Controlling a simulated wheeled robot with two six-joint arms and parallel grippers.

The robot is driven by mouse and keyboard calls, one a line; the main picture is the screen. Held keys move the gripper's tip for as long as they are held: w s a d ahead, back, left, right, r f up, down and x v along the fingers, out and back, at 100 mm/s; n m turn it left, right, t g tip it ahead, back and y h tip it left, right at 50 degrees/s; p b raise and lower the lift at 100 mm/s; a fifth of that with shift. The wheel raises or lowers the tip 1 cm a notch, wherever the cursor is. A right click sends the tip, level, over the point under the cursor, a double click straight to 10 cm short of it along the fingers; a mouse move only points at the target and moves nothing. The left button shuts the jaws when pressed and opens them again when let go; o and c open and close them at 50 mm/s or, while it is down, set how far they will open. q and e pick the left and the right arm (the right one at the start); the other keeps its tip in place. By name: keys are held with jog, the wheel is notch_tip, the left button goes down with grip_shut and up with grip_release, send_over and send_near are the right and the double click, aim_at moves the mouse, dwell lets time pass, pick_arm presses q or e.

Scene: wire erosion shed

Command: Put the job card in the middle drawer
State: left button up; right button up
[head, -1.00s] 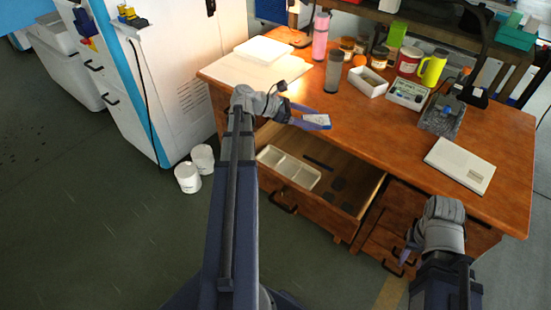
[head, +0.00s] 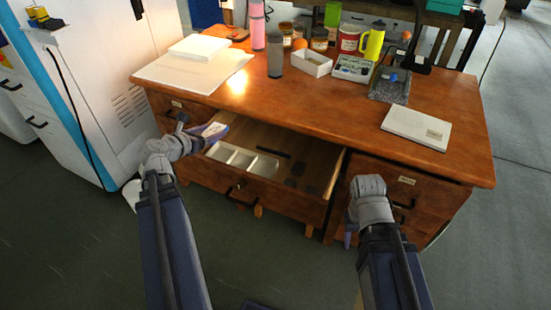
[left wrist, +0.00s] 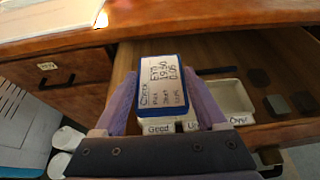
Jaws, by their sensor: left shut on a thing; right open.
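The job card (left wrist: 162,88), a white card with handwriting and a blue edge, is between the purple fingers of my left gripper (left wrist: 166,108). In the head view, the left gripper (head: 212,131) holds the card (head: 215,129) near the left end of the open middle drawer (head: 282,193), by the desk's front edge. In the left wrist view the card appears above the drawer's white tray (left wrist: 233,96) and hides part of it. My right gripper (head: 349,236) is low in front of the right-hand drawers, open; its fingers are mostly hidden.
The drawer also holds a dark bar (head: 273,154) and several dark pieces; its right part has bare floor. The wooden desk (head: 300,95) carries a grey bottle (head: 275,55), a white box (head: 311,63) and a pale flat case (head: 416,128). A white machine cabinet (head: 110,80) stands left.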

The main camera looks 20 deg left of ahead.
pick_arm(q)
jog(key=shift+s+a+f, duration=0.1)
jog(key=shift+a+f, duration=0.1)
jog(key=shift+w+f, duration=0.15)
jog(key=shift+w, duration=0.1)
jog(key=b+x, duration=0.1)
jog(key=x, duration=0.2)
jog(key=b+x, duration=0.2)
jog(key=x, duration=0.2)
jog(key=b+x, duration=0.2)
jog(key=x, duration=0.1)
jog(key=shift+w+f, duration=0.15)
jog(key=shift+f, duration=0.4)
jog(key=shift+w, duration=0.1)
jog(key=w+f+b, duration=0.1)
jog(key=w, duration=0.1)
jog(key=w+f+b, duration=0.2)
jog(key=shift+d, duration=0.1)
jog(key=shift+s+r, duration=0.1)
